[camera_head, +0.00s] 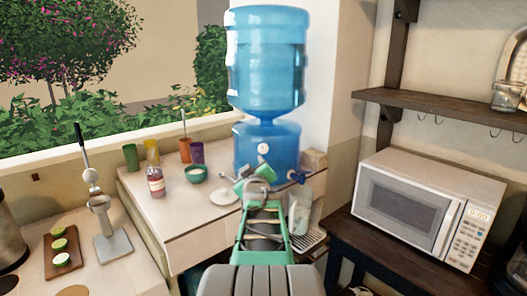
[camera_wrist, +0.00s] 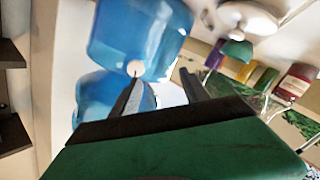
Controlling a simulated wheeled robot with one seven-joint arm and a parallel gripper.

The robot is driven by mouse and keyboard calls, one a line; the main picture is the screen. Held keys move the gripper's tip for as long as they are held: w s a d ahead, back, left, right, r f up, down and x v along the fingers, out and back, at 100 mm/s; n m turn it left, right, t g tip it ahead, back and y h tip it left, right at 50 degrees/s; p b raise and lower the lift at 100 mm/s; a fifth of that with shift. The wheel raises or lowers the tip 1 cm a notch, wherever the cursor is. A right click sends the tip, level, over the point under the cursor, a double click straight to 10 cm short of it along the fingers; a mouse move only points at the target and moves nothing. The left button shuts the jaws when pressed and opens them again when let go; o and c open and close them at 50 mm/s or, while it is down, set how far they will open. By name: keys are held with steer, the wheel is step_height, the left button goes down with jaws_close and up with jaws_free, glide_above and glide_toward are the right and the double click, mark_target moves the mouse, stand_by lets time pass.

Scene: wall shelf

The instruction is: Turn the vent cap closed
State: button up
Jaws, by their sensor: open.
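The vent cap (camera_head: 263,149) is a small, round white knob on the front of the blue water dispenser (camera_head: 250,145). The vent cap also shows in the wrist view (camera_wrist: 136,67), by the tip of the left dark finger. The picture is too small to tell how far the cap is turned. My gripper (camera_head: 264,169) is in front of the dispenser, just below the cap in the head view. In the wrist view my gripper (camera_wrist: 160,77) has its two fingers apart, with nothing held between them. I cannot tell whether the left finger touches the cap.
A blue tap (camera_head: 297,177) sticks out right of my gripper. A white lid (camera_head: 224,196), a teal bowl (camera_head: 195,174), a bottle (camera_head: 156,183) and coloured cups stand on the left counter. A microwave (camera_head: 424,206) and a wooden shelf (camera_head: 440,108) are at the right.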

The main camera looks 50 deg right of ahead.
mark_target(263, 149)
steer(key=shift+h, duration=0.7)
steer(key=w+d, duration=0.1)
steer(key=d, duration=0.2)
steer(key=d+r+p, duration=0.1)
steer(key=d, duration=0.2)
steer(key=w+d+r+p, duration=0.1)
steer(key=d, duration=0.2)
steer(key=shift+w, duration=0.3)
steer(key=shift+c, duration=0.4)
jaws_close()
